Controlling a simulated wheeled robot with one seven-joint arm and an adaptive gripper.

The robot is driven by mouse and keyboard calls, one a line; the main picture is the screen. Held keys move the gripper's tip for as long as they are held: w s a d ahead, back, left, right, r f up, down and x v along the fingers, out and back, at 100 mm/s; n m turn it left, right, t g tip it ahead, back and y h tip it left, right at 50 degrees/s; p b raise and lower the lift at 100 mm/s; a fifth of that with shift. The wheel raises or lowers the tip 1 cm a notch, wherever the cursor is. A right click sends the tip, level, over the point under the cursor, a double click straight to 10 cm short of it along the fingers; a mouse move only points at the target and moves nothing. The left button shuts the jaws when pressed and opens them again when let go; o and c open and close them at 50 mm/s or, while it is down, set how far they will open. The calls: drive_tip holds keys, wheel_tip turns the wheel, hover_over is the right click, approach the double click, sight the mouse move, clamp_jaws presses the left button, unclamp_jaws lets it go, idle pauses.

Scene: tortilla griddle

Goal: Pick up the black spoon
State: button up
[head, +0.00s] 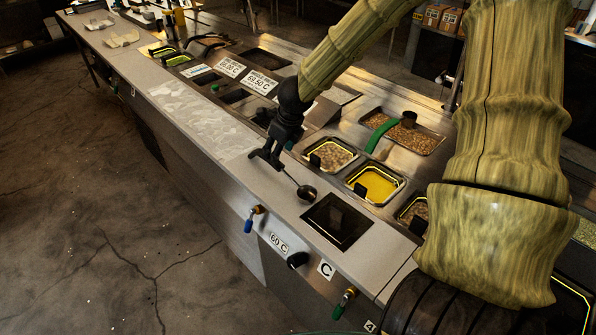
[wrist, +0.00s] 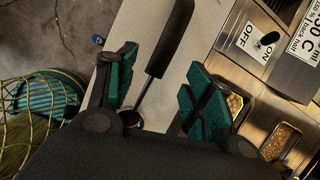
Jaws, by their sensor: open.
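The black spoon (head: 306,193) lies on the light counter front, its round dark bowl toward the square black well and its thin shaft running up-left to below my gripper (head: 267,160). In the wrist view, the spoon's thick black handle (wrist: 171,38) and thin metal shaft run between the two green-padded fingers of my gripper (wrist: 160,88). The fingers are open, with a gap on each side of the spoon. The bowl is partly hidden behind my gripper body there. The height of the fingers above the counter is hard to tell.
Food trays, one with yellow liquid (head: 375,184), sit behind the spoon. A square black well (head: 337,221) is to its right. Valve handles (head: 253,219) stick out from the counter's front edge. The counter (head: 200,115) left of my gripper is clear.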

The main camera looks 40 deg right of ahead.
drive_tip(key=shift+w+d+r+m, duration=0.25)
drive_tip(key=shift+d+m, duration=0.1)
drive_tip(key=shift+m, duration=0.2)
drive_tip(key=shift+w+d+r+m, duration=0.1)
drive_tip(key=shift+d+r+m, duration=0.2)
drive_tip(key=shift+m, duration=0.25)
drive_tip(key=shift+x, duration=2.7)
drive_tip(key=x, duration=0.2)
drive_tip(key=a+b+x, duration=0.1)
drive_tip(key=x, duration=0.1)
drive_tip(key=shift+w+d+f+b, duration=0.15)
drive_tip(key=shift+f+b, duration=0.15)
drive_tip(key=shift+f, duration=0.2)
drive_tip(key=c, duration=1.1)
